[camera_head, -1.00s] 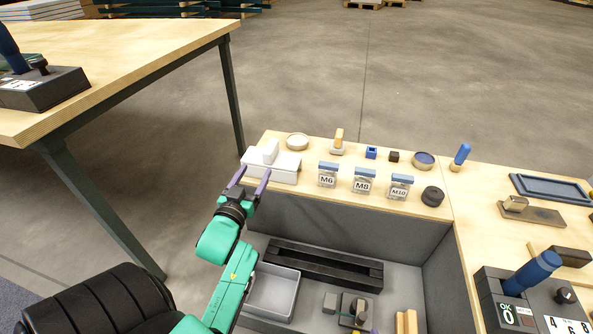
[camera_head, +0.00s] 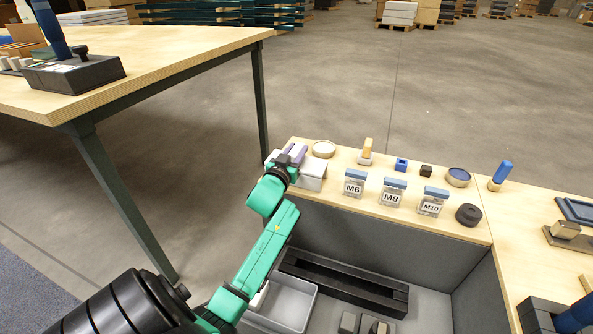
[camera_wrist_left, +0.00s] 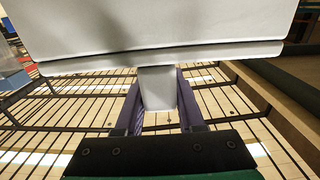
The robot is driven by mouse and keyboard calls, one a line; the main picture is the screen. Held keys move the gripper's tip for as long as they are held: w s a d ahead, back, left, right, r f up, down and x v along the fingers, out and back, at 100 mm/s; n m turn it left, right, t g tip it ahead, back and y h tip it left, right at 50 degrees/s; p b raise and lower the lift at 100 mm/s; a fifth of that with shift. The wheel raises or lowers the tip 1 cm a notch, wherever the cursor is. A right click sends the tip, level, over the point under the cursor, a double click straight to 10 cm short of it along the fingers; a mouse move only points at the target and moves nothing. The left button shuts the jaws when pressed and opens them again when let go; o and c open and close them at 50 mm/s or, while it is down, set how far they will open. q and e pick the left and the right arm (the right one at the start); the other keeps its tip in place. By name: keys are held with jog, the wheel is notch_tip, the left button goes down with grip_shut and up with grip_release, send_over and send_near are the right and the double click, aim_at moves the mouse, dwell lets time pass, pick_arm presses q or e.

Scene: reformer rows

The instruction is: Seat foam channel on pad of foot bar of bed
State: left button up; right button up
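A white block (camera_head: 312,181) sits at the left end of the near bench, and I take it for the foam channel. In the left wrist view a broad white body (camera_wrist_left: 160,25) fills the top, and a narrow pale stub (camera_wrist_left: 158,90) stands between the purple fingers. My left gripper (camera_head: 292,154) is at this block, its fingers on either side of the stub. I cannot tell whether they press on it. The arm hides part of the block. I cannot make out the foot bar, its pad or the bed. My right gripper is not in view.
A sunken bay holds a grey tray (camera_head: 290,304) and a long black slotted bar (camera_head: 340,283). Another table (camera_head: 160,60) stands left.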

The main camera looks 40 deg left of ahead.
pick_arm(q)
grip_shut()
dwell(1.1)
